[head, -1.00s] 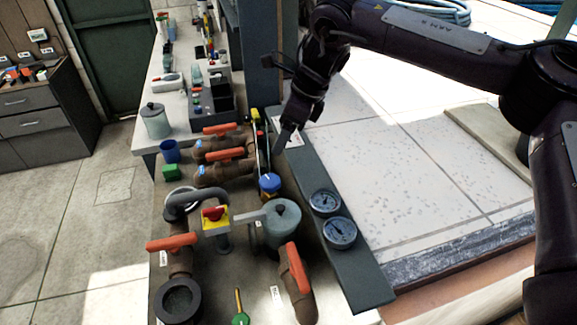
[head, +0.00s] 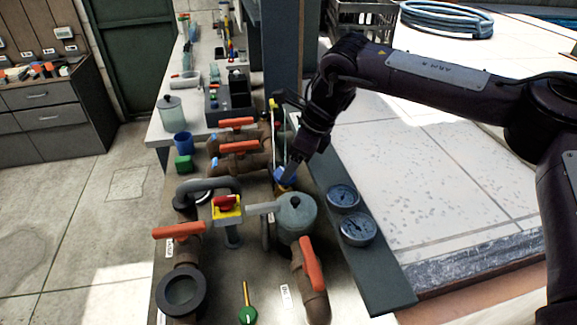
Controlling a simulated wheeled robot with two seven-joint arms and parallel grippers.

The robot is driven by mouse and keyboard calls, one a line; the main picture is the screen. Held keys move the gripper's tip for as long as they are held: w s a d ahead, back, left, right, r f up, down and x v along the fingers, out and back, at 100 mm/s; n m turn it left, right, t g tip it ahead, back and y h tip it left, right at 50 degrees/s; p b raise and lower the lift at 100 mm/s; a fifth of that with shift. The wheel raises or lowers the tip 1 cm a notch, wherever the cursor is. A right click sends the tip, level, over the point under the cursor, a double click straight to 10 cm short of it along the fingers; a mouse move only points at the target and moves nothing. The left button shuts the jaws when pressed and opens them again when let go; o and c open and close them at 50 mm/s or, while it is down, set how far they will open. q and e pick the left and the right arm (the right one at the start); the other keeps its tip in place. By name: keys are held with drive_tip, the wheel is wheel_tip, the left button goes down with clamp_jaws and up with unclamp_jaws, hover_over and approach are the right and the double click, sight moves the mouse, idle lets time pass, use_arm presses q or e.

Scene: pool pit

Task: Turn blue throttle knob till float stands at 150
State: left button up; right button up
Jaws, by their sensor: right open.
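The blue throttle knob (head: 285,177) sits on the pipework, behind the grey lidded pot. My right gripper (head: 290,170) is over the knob, pointing down, with its fingertips at or just above it; I cannot tell if they touch. The jaws are open, though the fingers partly hide the knob. A thin upright tube (head: 275,135), possibly the float gauge, stands just behind the knob; its float and any 150 mark are too small to read. My left gripper is not in view.
Two round gauges (head: 357,228) sit on the dark ledge to the right. Orange-handled valves (head: 240,147) stand to the left, with a red-and-yellow switch (head: 226,205) in front. A grey pot (head: 297,215) stands close in front of the knob. A dark post (head: 284,60) rises behind.

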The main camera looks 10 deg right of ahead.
drive_tip(key=shift+p+x, duration=0.3)
drive_tip(key=shift+x, duration=1.3)
drive_tip(key=shift+c, duration=0.4)
drive_tip(key=shift+w, duration=0.1)
drive_tip(key=c, duration=0.9)
